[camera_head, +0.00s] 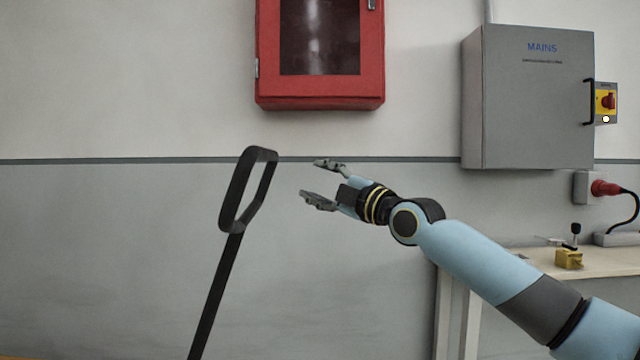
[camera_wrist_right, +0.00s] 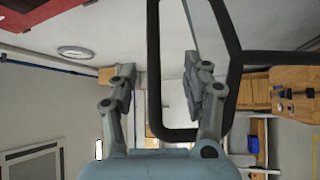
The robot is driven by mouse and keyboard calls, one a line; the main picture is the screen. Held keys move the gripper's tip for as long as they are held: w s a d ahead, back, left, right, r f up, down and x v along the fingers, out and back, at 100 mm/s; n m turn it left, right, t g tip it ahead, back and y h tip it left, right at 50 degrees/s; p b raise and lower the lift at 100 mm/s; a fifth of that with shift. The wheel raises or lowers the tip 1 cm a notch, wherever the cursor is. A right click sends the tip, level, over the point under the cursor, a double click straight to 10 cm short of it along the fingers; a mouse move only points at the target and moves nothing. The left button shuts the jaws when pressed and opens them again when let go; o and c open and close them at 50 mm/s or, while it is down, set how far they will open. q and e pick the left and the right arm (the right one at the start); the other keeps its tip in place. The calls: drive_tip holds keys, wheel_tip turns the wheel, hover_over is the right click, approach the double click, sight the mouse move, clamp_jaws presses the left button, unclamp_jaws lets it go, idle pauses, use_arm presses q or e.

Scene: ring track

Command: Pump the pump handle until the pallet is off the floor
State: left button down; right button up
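The black pump handle (camera_head: 228,205) stands tilted in the head view, a loop grip on top of a long shaft that runs down out of the frame. My right gripper (camera_head: 312,180) is open and empty, just right of the loop and apart from it, pointing left. In the right wrist view the handle's loop (camera_wrist_right: 153,75) shows beyond and between the open fingers of my right gripper (camera_wrist_right: 160,82). My left gripper is not in view. The pallet and the floor under it are not in the head view.
A red wall cabinet (camera_head: 320,104) hangs above the handle. A grey MAINS box (camera_head: 525,110) with a yellow and red switch (camera_head: 606,102) is on the wall at right. A bench (camera_head: 610,262) with a small yellow block (camera_head: 568,260) stands below it. The wall left of the handle is clear.

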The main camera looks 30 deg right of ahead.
wheel_tip(320, 180, up, 10)
idle(0.6)
drive_tip(key=shift+a, duration=0.1)
